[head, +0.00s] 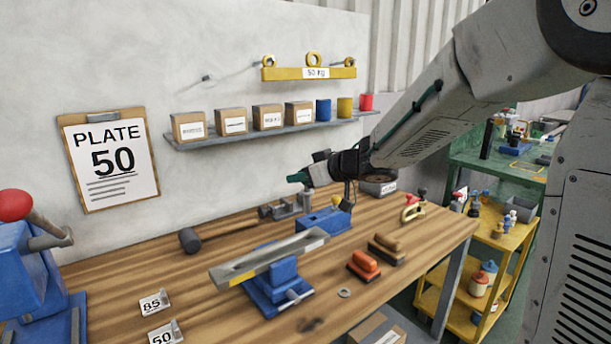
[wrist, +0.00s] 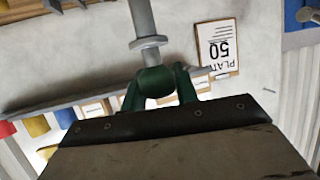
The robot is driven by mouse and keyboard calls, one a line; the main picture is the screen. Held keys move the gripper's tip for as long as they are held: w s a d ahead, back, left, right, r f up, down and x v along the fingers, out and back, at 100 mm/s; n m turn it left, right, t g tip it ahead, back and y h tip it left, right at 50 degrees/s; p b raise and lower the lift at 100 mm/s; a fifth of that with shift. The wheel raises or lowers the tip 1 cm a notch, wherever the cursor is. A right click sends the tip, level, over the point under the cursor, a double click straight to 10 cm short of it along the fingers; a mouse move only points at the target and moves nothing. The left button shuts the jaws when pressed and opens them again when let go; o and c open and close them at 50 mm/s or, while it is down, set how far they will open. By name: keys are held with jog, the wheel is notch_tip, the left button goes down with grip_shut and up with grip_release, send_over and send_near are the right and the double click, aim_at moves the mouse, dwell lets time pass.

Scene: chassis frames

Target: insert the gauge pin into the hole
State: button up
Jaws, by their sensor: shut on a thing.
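My gripper (head: 298,177) is raised over the back of the wooden bench, pointing left. In the wrist view its dark green fingers (wrist: 158,88) are shut on the gauge pin (wrist: 141,20), a grey rod with a round collar. That view is upside down, and the rod runs out of its top edge, so its tip is hidden there. In the head view a small grey upright shape below the fingers may be the pin. A grey bar (head: 270,258) with yellow marking lies across a blue vise (head: 278,290). A blue block (head: 325,220) stands behind it. I cannot make out the hole.
A black-headed hammer (head: 190,240) lies left on the bench (head: 120,275). An orange-topped block (head: 363,266), a brown block (head: 386,250) and a ring (head: 344,293) lie right of the vise. A shelf (head: 270,132) with boxes hangs on the wall. A yellow cart (head: 505,245) stands right.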

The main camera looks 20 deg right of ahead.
aim_at(310, 195)
jog(key=shift+f, duration=0.1)
jog(key=shift+f, duration=2.8)
jog(key=shift+f, duration=3.3)
jog(key=o, duration=1.1)
jog(key=v, duration=0.8)
jog(key=shift+f, duration=0.1)
